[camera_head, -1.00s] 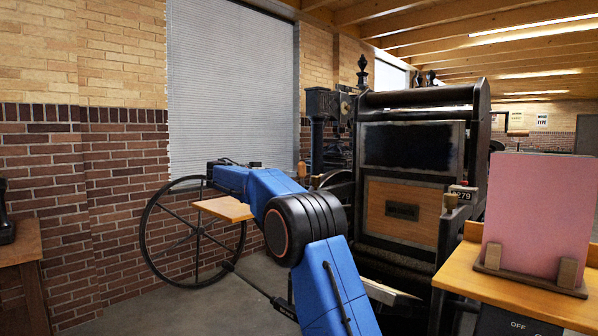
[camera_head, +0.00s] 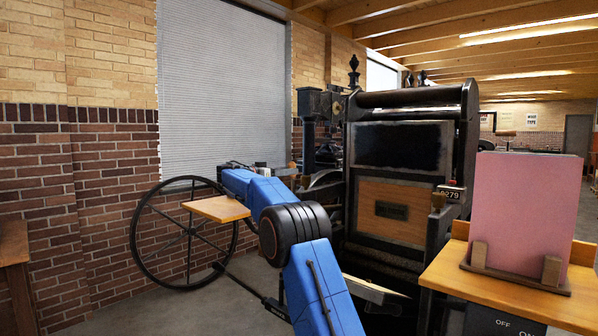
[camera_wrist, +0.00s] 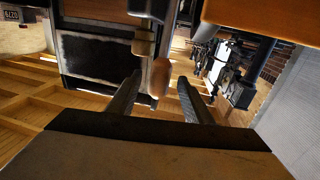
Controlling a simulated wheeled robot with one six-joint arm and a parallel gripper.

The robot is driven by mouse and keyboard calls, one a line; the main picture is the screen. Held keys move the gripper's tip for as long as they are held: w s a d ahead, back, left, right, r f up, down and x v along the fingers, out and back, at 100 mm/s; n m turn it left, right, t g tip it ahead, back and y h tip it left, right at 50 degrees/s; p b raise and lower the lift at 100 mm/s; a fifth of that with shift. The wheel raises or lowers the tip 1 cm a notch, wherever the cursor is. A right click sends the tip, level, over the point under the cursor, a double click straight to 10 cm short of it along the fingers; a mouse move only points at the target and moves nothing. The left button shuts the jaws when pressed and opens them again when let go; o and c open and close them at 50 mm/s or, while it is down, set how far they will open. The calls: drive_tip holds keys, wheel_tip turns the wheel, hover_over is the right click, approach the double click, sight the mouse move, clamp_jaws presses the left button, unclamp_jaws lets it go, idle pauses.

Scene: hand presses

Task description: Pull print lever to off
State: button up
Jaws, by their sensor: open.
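A rounded orange-brown wooden handle (camera_wrist: 160,77), which looks like the print lever's grip, stands between the fingers of my gripper (camera_wrist: 157,92) in the wrist view. The fingers are open, one on each side, with gaps visible; I see no contact. In the head view a small orange handle tip (camera_head: 293,165) shows just beyond my wrist, by the left side of the black press (camera_head: 400,145). My arm hides most of my gripper and the lever's lower part there.
A large spoked flywheel (camera_head: 187,235) and a small wooden board (camera_head: 216,208) are at left. A wooden table (camera_head: 470,275) with a pink sheet (camera_head: 525,215) on a stand is at right; a dark panel (camera_head: 490,322) below it reads OFF and ON. Open floor lies at lower left.

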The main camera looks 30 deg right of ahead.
drive_tip(key=w+d, duration=0.1)
drive_tip(key=d, duration=0.6)
drive_tip(key=shift+w, duration=0.15)
